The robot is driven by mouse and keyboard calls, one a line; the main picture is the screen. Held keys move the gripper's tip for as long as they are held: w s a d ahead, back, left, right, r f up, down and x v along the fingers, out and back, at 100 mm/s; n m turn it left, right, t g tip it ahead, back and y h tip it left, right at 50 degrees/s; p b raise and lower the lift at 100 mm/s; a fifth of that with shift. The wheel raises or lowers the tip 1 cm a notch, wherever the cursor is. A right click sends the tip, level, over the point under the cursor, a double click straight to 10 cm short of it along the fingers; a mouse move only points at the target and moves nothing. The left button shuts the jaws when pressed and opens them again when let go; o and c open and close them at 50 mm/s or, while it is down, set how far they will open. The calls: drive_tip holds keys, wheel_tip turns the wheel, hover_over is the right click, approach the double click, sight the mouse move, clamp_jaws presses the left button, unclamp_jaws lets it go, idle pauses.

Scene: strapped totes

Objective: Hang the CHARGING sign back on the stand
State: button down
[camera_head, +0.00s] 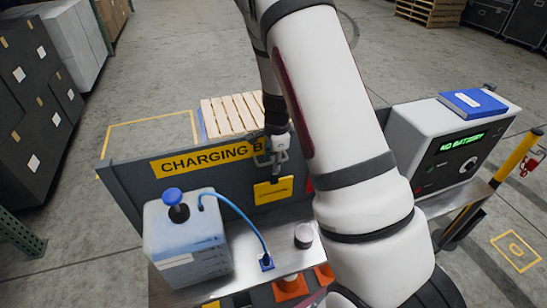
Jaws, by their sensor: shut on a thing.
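A small yellow sign (273,191) with dark lettering too small to read hangs below my gripper (272,172). My gripper is shut on the sign near its top edge and points down in front of the grey back panel. A larger yellow banner reading "CHARGING B" (205,160) is on that panel, its right end hidden behind my arm. I cannot make out which part is the sign's stand; my arm hides much of the bench's middle and right.
A white container with a blue knob (187,240) stands on the bench at left, with a blue cable to a connector (266,262). A charger reading "NO BATTERY" (455,150) stands at right, a blue book (473,103) on top.

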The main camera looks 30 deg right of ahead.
drive_tip(key=shift+f, duration=0.1)
drive_tip(key=c, duration=1.1)
unclamp_jaws()
drive_tip(key=s+a+r+n+t+y, duration=0.1)
drive_tip(key=s+a+r+n, duration=0.15)
drive_tip(key=r, duration=0.75)
drive_tip(key=s+a+r+n, duration=0.2)
drive_tip(key=s+a+r, duration=0.1)
drive_tip(key=r, duration=0.7)
drive_tip(key=s+a+r+n+t, duration=0.1)
drive_tip(key=s+a+r+n, duration=0.1)
drive_tip(key=s+r+n, duration=0.2)
drive_tip(key=s+a+r+n+t, duration=0.1)
drive_tip(key=s+a+r+n, duration=0.2)
drive_tip(key=s+n, duration=0.3)
drive_tip(key=s+a+r+n+t, duration=0.1)
drive_tip(key=s+a+r+n, duration=0.2)
drive_tip(key=s, duration=0.7)
drive_tip(key=shift+s+a+r+n+h, duration=0.1)
drive_tip(key=shift+s+r+n+h, duration=0.1)
drive_tip(key=shift+r+n, duration=0.4)
drive_tip(key=shift+s+a+r+n+h, duration=0.1)
drive_tip(key=shift+r+n+h, duration=0.15)
drive_tip(key=shift+n, duration=0.5)
